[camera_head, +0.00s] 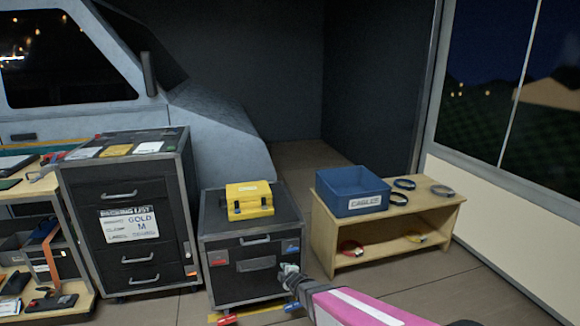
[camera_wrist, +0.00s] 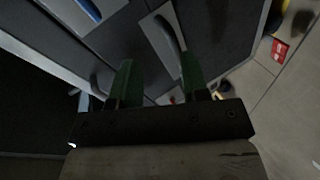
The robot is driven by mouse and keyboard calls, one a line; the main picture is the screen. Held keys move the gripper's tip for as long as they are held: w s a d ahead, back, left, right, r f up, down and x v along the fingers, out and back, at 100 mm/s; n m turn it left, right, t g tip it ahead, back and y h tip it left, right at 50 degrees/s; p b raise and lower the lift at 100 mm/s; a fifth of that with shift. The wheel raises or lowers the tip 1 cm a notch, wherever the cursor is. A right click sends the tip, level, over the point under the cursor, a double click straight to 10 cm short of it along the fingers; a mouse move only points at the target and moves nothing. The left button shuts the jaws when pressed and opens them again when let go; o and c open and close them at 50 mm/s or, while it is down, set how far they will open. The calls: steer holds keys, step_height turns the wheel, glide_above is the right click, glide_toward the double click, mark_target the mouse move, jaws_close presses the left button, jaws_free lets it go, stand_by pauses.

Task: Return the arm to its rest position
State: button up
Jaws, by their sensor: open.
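My arm (camera_head: 350,306) is pink with a white stripe and reaches in from the bottom of the head view. Its end is low in front of the short black case, beside that case's right front edge. In the wrist view my gripper (camera_wrist: 157,85) shows two green fingers set wide apart, with nothing between them. The fingertips are hard to make out in the head view.
A short black case (camera_head: 257,284) carries a yellow box (camera_head: 249,199). A tall black drawer case (camera_head: 128,251) stands left. A wooden bench (camera_head: 428,214) at right holds a blue bin (camera_head: 347,205) and several cable loops. Open floor (camera_head: 390,283) lies in front of the bench.

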steer(key=s+d+r+m+g+h, duration=0.2)
steer(key=d+r+m+h, duration=0.1)
steer(key=d+m, duration=0.4)
steer(key=s+d+r+m+g+h, duration=0.2)
steer(key=d+r+m+g+h, duration=0.15)
steer(key=d, duration=0.45)
steer(key=s+d+r+m+g, duration=0.3)
steer(key=s+r+m, duration=0.1)
steer(key=s, duration=0.2)
steer(key=s+d+r+m+g, duration=0.4)
steer(key=s+m, duration=0.1)
steer(key=s, duration=0.2)
steer(key=shift+s+y, duration=0.25)
steer(key=shift+y, duration=0.2)
